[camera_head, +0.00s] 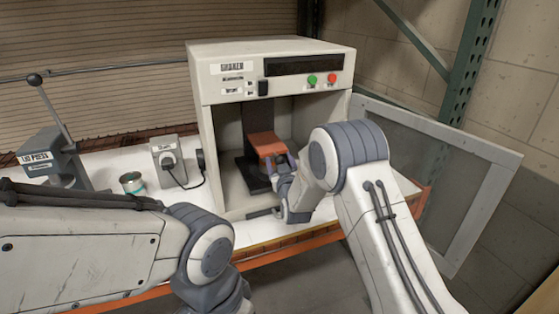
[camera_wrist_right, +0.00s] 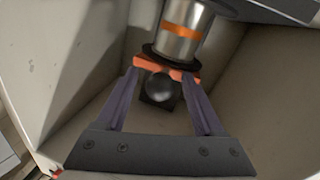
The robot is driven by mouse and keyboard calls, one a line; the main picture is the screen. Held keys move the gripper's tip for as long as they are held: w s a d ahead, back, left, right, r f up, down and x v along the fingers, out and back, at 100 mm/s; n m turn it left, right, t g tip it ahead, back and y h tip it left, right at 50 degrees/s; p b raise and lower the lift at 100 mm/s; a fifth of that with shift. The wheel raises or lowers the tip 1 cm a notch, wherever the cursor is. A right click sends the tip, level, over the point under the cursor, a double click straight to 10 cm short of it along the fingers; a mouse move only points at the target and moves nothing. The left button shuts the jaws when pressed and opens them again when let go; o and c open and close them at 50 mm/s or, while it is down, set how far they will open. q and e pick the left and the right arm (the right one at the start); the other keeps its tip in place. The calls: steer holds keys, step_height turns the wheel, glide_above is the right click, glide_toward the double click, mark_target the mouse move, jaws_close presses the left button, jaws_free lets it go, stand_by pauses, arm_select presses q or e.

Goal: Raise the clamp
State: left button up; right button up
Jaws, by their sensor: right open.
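The clamp (camera_head: 266,143) is an orange plate on a dark upright inside the open shaker (camera_head: 226,65). My right gripper (camera_head: 279,163) reaches into the shaker, just in front of and below the plate. In the right wrist view, its open fingers (camera_wrist_right: 160,76) stand on either side of a round black knob (camera_wrist_right: 159,88) and a short orange bar (camera_wrist_right: 172,70). I cannot tell whether they touch. A silver can with an orange band (camera_wrist_right: 184,30) shows just beyond the bar; the plate and my arm mostly hide it in the head view. My left gripper's fingers are out of view.
The shaker's door (camera_head: 475,200) hangs open at the right, beside my right arm. The shaker's walls close in around my gripper. A lid press (camera_head: 48,160), a small open can (camera_head: 132,183) and a grey device with a cable (camera_head: 167,158) stand on the bench at left.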

jaws_close()
stand_by(1.4)
